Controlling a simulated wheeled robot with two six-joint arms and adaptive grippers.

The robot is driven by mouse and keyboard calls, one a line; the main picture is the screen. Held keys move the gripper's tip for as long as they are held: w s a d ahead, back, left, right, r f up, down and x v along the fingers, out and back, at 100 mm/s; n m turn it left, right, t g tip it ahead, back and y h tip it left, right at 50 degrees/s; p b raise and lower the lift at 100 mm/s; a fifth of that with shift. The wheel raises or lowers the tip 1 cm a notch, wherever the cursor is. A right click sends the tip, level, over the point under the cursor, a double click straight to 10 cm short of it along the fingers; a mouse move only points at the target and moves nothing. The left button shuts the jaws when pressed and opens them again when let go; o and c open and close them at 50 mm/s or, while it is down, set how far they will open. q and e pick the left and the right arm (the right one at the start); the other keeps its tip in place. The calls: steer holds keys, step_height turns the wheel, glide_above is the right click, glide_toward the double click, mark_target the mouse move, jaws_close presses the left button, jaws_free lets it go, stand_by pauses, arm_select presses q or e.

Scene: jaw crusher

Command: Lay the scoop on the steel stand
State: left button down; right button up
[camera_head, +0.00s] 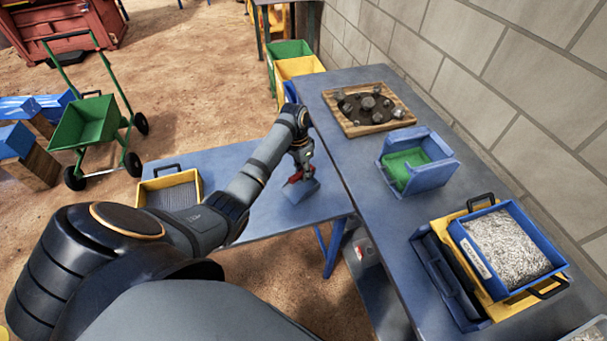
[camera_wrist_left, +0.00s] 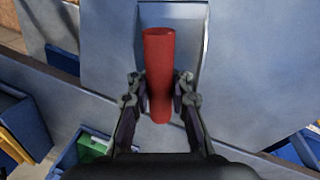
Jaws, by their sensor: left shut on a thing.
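My left gripper (camera_head: 301,158) is shut on the red handle of the scoop. In the left wrist view the gripper (camera_wrist_left: 159,82) has one finger on each side of the red handle (camera_wrist_left: 159,60). The scoop's blue-grey pan (camera_head: 301,191) shows just below the gripper in the head view, over the right part of a lower blue-grey table (camera_head: 262,218). This table may be the steel stand. I cannot tell whether the pan touches it. My right gripper is not in view.
A wire-mesh tray (camera_head: 172,196) sits on the lower table's left end. The longer, higher bench (camera_head: 345,155) on the right holds a wooden board with stones (camera_head: 370,108), a blue bin with green inside (camera_head: 410,165) and a blue tray of grey chips (camera_head: 505,250). A block wall stands behind.

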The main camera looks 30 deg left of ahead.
arm_select(q)
steer(key=shift+f, duration=0.1)
steer(key=c, duration=1.2)
jaws_free()
step_height(320, 180, up, 12)
steer(key=a+p, duration=0.2)
steer(key=shift+w, duration=0.35)
